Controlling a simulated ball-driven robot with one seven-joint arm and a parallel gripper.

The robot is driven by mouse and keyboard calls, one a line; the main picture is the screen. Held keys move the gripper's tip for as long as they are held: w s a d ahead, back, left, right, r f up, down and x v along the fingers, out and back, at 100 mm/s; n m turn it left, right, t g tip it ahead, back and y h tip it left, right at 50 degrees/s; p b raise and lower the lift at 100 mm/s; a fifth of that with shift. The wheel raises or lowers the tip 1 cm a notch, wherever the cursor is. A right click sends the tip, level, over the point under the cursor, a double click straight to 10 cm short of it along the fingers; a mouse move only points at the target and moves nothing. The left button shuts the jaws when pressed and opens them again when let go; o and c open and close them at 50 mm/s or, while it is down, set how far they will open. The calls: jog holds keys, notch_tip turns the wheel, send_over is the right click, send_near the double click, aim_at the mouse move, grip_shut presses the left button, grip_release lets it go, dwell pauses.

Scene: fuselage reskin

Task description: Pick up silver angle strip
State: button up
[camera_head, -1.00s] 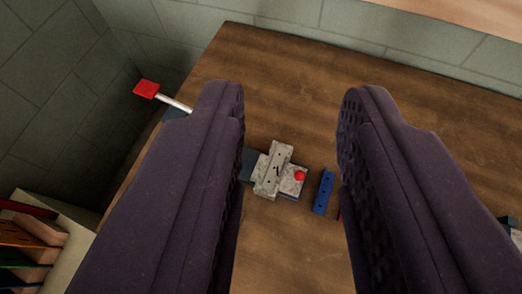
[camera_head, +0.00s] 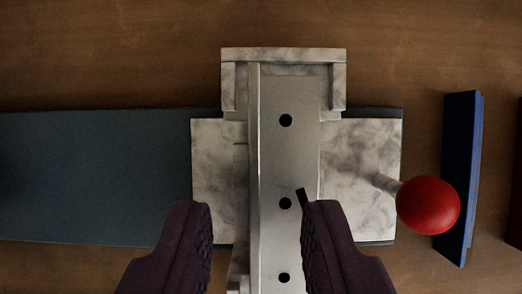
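The silver angle strip (camera_head: 285,160) runs lengthwise up the middle of the view, with a flat face, a raised flange along its left side and black holes down it. It lies in a grey marbled fixture (camera_head: 360,150) with a raised bracket at the far end. My gripper (camera_head: 256,210) is open, one finger left of the strip and the other overlapping its right edge in the picture. A gap shows between the left finger and the strip. I cannot tell whether the right finger touches it. The strip's near end runs out of the picture.
A red ball knob (camera_head: 428,205) on a pale stem sticks up at the fixture's right. A blue strip (camera_head: 460,175) lies further right on the wooden table (camera_head: 120,60). A dark blue-grey slab (camera_head: 95,175) extends left from under the fixture.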

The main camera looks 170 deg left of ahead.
jog(key=shift+x, duration=0.75)
jog(key=shift+r, duration=0.15)
grip_shut()
jog(key=shift+r, duration=0.1)
